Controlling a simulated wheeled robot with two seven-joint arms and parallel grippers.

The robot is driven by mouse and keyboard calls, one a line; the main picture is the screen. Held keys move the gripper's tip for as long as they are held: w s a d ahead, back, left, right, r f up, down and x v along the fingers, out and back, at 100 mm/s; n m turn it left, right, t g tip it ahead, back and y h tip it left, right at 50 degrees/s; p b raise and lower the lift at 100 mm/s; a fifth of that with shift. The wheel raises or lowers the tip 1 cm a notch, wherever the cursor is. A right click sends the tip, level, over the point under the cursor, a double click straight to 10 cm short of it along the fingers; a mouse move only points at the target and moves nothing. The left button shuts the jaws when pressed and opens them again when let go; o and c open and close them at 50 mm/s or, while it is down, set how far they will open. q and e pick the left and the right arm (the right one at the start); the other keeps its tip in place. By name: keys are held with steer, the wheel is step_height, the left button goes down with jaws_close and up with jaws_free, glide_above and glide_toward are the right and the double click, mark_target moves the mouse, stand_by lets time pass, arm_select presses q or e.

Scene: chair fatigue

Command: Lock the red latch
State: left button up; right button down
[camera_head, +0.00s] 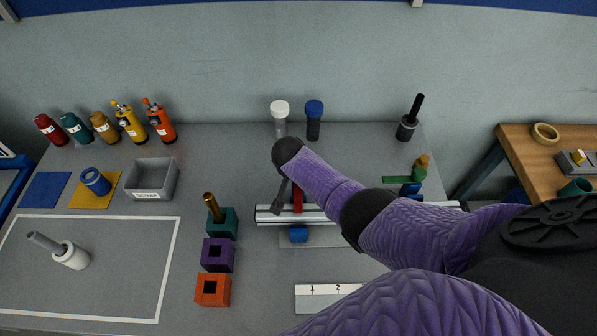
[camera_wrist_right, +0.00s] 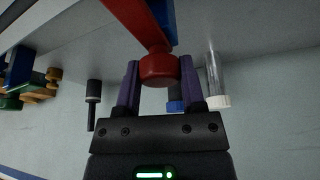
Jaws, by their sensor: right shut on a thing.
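The red latch (camera_head: 297,198) stands at the silver rail (camera_head: 340,213) in the head view, partly covered by my right arm. In the right wrist view its red bar ends in a round red knob (camera_wrist_right: 158,69). My right gripper (camera_wrist_right: 159,82) has its purple fingers on both sides of this knob and is shut on it. In the head view the right gripper (camera_head: 281,196) shows only as a dark shape beside the latch. A blue part (camera_wrist_right: 163,12) shows behind the red bar in the wrist view. My left gripper is in neither view.
A blue block (camera_head: 299,234) is in front of the rail. Green and blue parts (camera_head: 405,182) are at its right. White-capped (camera_head: 280,118) and blue-capped (camera_head: 314,120) tubes stand behind. Teal, purple and orange blocks (camera_head: 213,290) are at left. A grey bin (camera_head: 151,192) stands farther left.

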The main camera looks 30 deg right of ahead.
steer(key=shift+c, duration=1)
jaws_free()
steer(key=p+v, duration=0.6)
steer(key=v, duration=0.4)
